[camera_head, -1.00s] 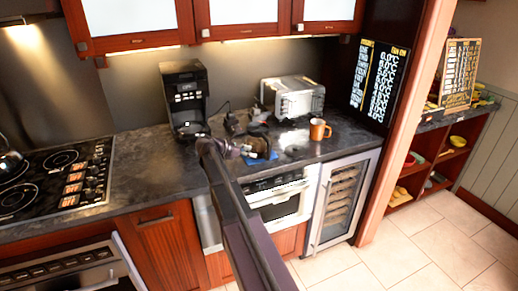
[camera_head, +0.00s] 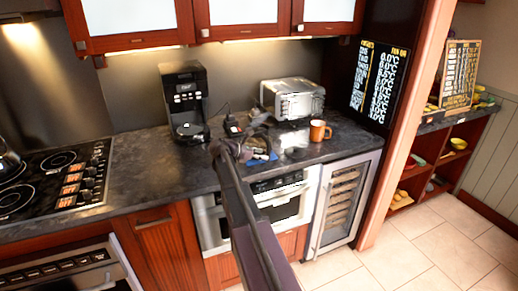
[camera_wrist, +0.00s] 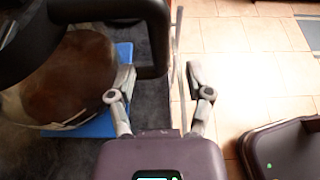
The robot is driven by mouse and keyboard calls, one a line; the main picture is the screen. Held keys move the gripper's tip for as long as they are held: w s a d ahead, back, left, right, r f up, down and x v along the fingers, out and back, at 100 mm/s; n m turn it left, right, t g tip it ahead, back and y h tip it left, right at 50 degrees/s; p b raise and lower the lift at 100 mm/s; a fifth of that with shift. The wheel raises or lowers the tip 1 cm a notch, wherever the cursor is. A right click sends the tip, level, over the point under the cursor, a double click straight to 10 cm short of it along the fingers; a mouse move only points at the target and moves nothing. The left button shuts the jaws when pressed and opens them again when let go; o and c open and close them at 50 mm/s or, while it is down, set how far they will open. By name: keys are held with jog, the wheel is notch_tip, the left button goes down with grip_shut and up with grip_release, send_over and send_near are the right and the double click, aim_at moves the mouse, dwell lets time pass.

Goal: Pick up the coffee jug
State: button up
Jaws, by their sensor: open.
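The coffee jug (camera_wrist: 80,75) fills the upper left of the wrist view, with brown coffee behind its glass and a thick black handle (camera_wrist: 154,72). It stands on a blue mat (camera_wrist: 124,58). In the head view the jug (camera_head: 259,141) is small and partly hidden behind my gripper (camera_head: 243,153). In the wrist view my gripper (camera_wrist: 160,88) is open, one finger on each side of the handle's line. The handle lies just beyond and between the fingertips, nearer the left one. I cannot tell whether the left finger touches it.
A black coffee machine (camera_head: 184,100) stands left of the jug. A toaster oven (camera_head: 293,99) is behind it and an orange mug (camera_head: 319,131) to the right. The hob (camera_head: 55,175) is far left. Bare counter (camera_head: 140,165) lies between hob and machine.

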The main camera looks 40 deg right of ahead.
jog(key=shift+b+x, duration=0.5)
jog(key=shift+x, duration=1.25)
jog(key=shift+a+f, duration=0.1)
jog(key=shift+a, duration=0.05)
jog(key=shift+c, duration=0.2)
grip_shut()
